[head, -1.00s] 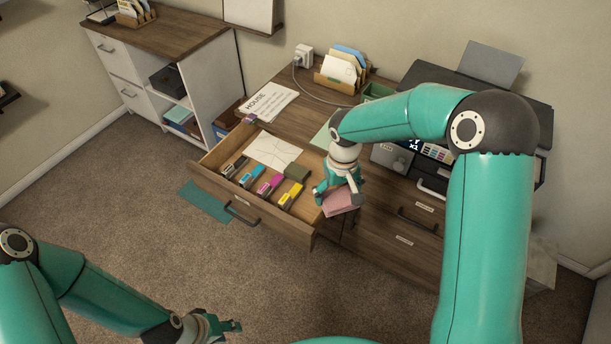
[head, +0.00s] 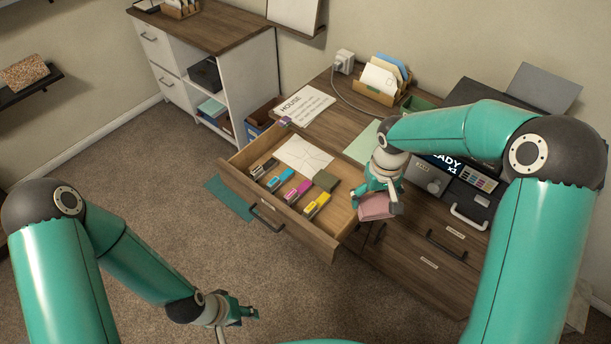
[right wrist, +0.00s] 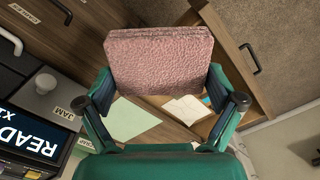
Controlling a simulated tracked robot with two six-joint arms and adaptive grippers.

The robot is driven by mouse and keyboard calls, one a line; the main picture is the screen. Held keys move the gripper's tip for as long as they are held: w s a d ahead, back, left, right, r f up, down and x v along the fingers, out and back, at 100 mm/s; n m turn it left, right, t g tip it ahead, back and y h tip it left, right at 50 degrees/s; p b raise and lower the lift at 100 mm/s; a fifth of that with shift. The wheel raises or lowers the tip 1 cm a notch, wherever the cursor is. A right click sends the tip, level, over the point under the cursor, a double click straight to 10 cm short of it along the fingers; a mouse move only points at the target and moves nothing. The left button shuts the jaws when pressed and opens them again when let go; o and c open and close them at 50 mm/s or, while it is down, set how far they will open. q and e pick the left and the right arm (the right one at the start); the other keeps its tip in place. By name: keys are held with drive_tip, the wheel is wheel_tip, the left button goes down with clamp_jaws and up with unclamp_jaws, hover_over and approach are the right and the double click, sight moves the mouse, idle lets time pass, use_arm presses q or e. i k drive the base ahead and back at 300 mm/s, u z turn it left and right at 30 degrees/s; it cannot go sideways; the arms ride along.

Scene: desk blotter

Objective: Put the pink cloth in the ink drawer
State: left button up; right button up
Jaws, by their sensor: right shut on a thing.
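The folded pink cloth (head: 376,206) is held in my right gripper (head: 378,196), near the right end of the open ink drawer (head: 342,216). In the right wrist view the cloth (right wrist: 160,62) sits between the two fingers of the gripper (right wrist: 160,92) and hides part of the drawer behind it.
The printer (head: 470,185) stands right of the drawer, with a pale green sheet (head: 362,143) on the desktop beside it. A letter holder (head: 384,80) and a HOUSE paper (head: 304,103) lie further back. A teal mat (head: 229,197) is on the carpet.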

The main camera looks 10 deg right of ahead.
sight(345, 213)
drive_tip(key=i, duration=0.85)
drive_tip(key=u, duration=0.2)
drive_tip(key=k, duration=0.9)
drive_tip(key=z, duration=0.2)
drive_tip(key=i, duration=0.9)
drive_tip(key=u, duration=0.05)
